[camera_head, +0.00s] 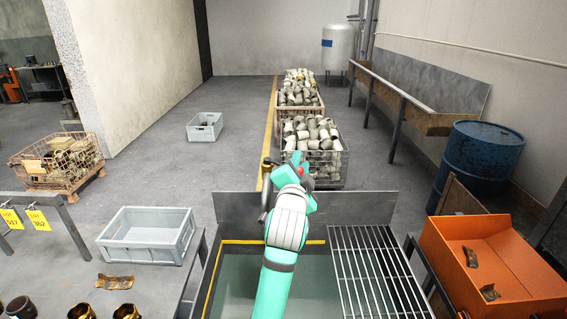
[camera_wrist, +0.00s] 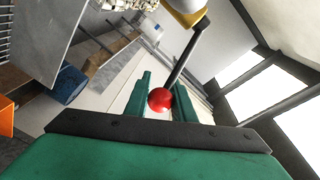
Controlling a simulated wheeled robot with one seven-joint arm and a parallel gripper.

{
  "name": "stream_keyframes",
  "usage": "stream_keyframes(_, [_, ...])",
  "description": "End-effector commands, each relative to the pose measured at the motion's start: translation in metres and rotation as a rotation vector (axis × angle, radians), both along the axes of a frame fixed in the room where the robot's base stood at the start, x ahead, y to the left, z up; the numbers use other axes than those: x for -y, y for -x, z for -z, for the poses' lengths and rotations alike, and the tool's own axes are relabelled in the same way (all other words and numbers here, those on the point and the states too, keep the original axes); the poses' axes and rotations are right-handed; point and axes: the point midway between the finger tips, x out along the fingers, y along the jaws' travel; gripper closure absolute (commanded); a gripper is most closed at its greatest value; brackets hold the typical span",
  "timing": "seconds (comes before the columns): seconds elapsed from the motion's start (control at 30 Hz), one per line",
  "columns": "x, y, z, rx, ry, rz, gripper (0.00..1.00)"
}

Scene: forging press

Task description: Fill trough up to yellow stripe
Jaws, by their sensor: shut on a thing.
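The trough (camera_head: 225,208) is directly in front of me, partly covered by my arm. A yellow stripe (camera_head: 232,242) runs along its inner walls. Grey-green liquid (camera_head: 235,285) shows below the stripe; I cannot tell how large the gap is. My gripper (camera_head: 299,162) is above the trough's far side. In the wrist view my gripper (camera_wrist: 160,94) is shut on a red ball knob (camera_wrist: 160,99). The knob ends a dark lever rod (camera_wrist: 187,55) that runs up to a yellowish fitting (camera_wrist: 185,12). A dark pipe (camera_head: 265,188) stands just left of my gripper in the head view. No flow is visible.
A metal grating (camera_head: 372,270) covers the trough's right part. An orange bin (camera_head: 445,250) with dark pieces and a blue barrel (camera_head: 482,155) stand at right. A grey crate (camera_head: 125,222) sits on the left table. Wire baskets full of parts (camera_head: 335,158) stand behind the trough.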

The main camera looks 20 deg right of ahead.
Motion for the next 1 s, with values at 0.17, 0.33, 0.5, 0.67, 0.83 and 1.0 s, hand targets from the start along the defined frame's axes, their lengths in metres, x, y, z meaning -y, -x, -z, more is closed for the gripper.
stream_keyframes(0.17, [0.0084,0.0052,0.0007,-0.002,0.0,0.031,1.0])
stream_keyframes(0.33, [0.0101,0.0062,0.0008,-0.002,0.0,0.037,1.0])
stream_keyframes(0.5, [0.0103,0.0062,0.0008,-0.002,0.0,0.036,1.0])
stream_keyframes(0.67, [0.01,0.0059,0.0007,-0.001,0.0,0.036,0.58])
stream_keyframes(0.83, [0.0084,0.0052,0.0004,0.0,0.0,0.033,0.58])
stream_keyframes(1.0, [0.006,0.0082,0.0003,0.0,0.001,0.032,0.58])
